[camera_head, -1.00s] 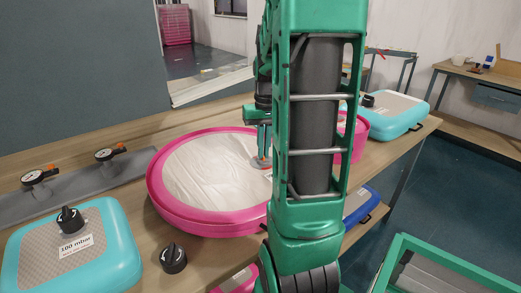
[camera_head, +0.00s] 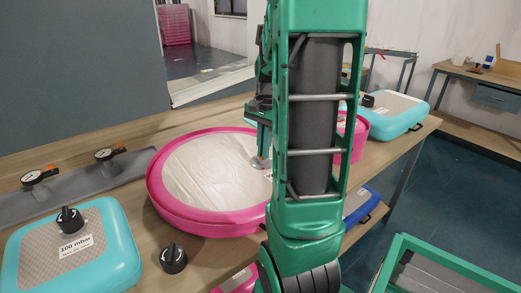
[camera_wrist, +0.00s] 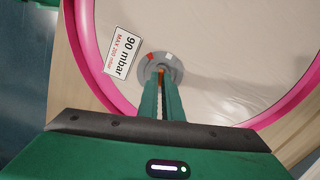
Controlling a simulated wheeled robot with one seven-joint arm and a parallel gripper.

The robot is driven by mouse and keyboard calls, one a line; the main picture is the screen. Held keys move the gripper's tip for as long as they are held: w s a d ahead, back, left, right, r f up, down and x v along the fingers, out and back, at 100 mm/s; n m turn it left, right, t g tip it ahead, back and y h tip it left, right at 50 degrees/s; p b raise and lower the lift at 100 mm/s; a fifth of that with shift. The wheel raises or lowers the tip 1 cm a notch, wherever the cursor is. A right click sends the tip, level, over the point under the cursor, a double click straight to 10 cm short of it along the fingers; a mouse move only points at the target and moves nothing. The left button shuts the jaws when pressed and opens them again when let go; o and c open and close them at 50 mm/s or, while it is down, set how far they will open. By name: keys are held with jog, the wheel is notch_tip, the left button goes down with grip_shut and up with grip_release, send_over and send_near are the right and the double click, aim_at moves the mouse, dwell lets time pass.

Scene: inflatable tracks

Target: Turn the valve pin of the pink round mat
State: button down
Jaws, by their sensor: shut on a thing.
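The pink round mat (camera_head: 190,172) lies on the wooden table, with a pink rim and a pale top. Its round grey valve (camera_wrist: 158,70) shows in the wrist view, with a small orange pin (camera_wrist: 161,71) at its middle and red and white marks around it. My gripper (camera_wrist: 160,82) points down at the valve, with its green fingers close together on the pin, which they partly hide. In the head view my gripper (camera_head: 263,160) is at the right part of the mat's top, and my arm hides the mat's right edge.
A white label (camera_wrist: 123,52) reading 90 mbar lies beside the valve. A turquoise mat (camera_head: 100,235) and a black knob (camera_head: 173,258) are at the front left. A grey rail with gauges (camera_head: 105,168) runs behind. Another turquoise mat (camera_head: 395,110) lies at the right.

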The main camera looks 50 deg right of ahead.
jog(key=shift+m, duration=0.6)
jog(key=c, duration=1.9)
grip_release()
jog(key=shift+c, duration=0.2)
jog(key=shift+r, duration=0.15)
notch_tip(320, 180, up, 10)
jog(key=shift+d+r, duration=0.2)
jog(key=shift+r, duration=0.05)
jog(key=shift+s, duration=0.1)
